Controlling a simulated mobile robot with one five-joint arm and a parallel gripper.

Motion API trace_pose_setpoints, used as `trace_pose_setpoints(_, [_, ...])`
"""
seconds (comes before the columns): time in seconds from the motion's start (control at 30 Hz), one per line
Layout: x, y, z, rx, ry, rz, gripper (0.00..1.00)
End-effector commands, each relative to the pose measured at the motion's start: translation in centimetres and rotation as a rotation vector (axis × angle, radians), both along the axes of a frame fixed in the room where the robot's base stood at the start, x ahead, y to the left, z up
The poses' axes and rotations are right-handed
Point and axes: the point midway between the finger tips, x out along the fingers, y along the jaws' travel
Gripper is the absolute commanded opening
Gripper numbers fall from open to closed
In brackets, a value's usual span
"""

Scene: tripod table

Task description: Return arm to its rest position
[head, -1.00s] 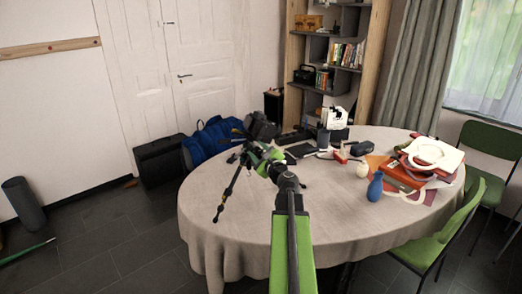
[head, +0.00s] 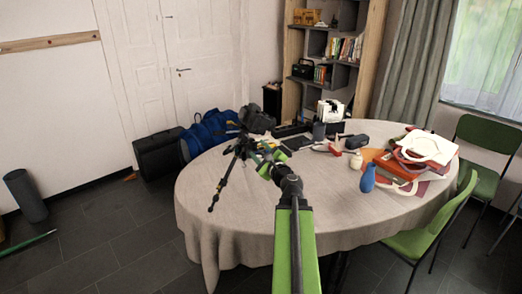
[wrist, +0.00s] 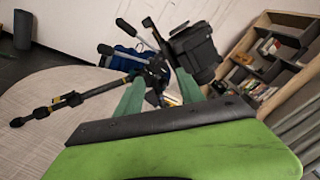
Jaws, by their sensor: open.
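My gripper (head: 262,158) is in front of the tripod in the head view. In the wrist view its two green fingers (wrist: 160,90) are apart, with part of the tripod seen in the gap. I cannot tell whether the fingers touch it. My green arm reaches out over the table.
The table (head: 250,220) has a pale cloth. On its right are a blue vase (head: 368,179) and a pile of books (head: 408,170). Green chairs (head: 425,240) stand at the right. A blue bag (head: 208,132) and black case (head: 158,158) lie behind. The near cloth is clear.

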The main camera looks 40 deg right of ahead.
Motion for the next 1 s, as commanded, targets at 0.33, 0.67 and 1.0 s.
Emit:
trace_pose_setpoints(0.33, [0.3,0.3,0.1,0.000,0.001,0.005,0.45])
trace_pose_setpoints(0.67, [11.7,19.2,3.7,-0.044,0.038,0.304,0.45])
trace_pose_setpoints(1.0, [14.0,48.3,-0.2,-0.581,0.338,0.912,0.45])
